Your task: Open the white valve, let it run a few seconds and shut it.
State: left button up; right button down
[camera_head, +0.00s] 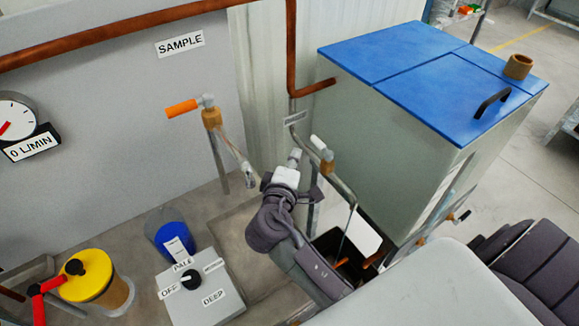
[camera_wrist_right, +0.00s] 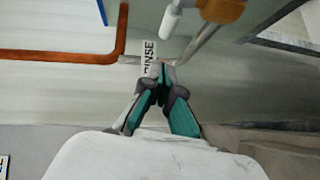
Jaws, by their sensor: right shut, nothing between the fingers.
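The white valve has a short white handle (camera_head: 317,142) on a brass body (camera_head: 327,164), and the handle points up and left from the body. In the right wrist view the white handle (camera_wrist_right: 171,20) hangs at the top, beside the brass body (camera_wrist_right: 220,10). My right gripper (camera_head: 294,156) is shut and empty, just left of the white handle and apart from it. In the wrist view its fingertips (camera_wrist_right: 162,72) meet in front of the RINSE label (camera_wrist_right: 150,58). A thin line runs from the spout (camera_head: 353,208) into a dark bin; I cannot tell whether it is water. My left gripper is not in view.
An orange-handled valve (camera_head: 182,108) stands left, under the SAMPLE sign (camera_head: 180,43). A blue-lidded tank (camera_head: 430,65) stands right. A control box (camera_head: 200,285), blue cup (camera_head: 168,230) and yellow canister (camera_head: 88,275) are at lower left. Copper pipe (camera_head: 291,50) runs behind.

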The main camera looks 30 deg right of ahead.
aim_at(313, 141)
jog(key=d, duration=0.3)
jog(key=w+d+p, duration=0.1)
jog(key=shift+w+d+f, duration=0.1)
jog(key=shift+d+f, duration=0.2)
jog(key=shift+f, duration=0.1)
jog(key=shift+d+f, duration=0.1)
jog(key=shift+d, duration=0.15)
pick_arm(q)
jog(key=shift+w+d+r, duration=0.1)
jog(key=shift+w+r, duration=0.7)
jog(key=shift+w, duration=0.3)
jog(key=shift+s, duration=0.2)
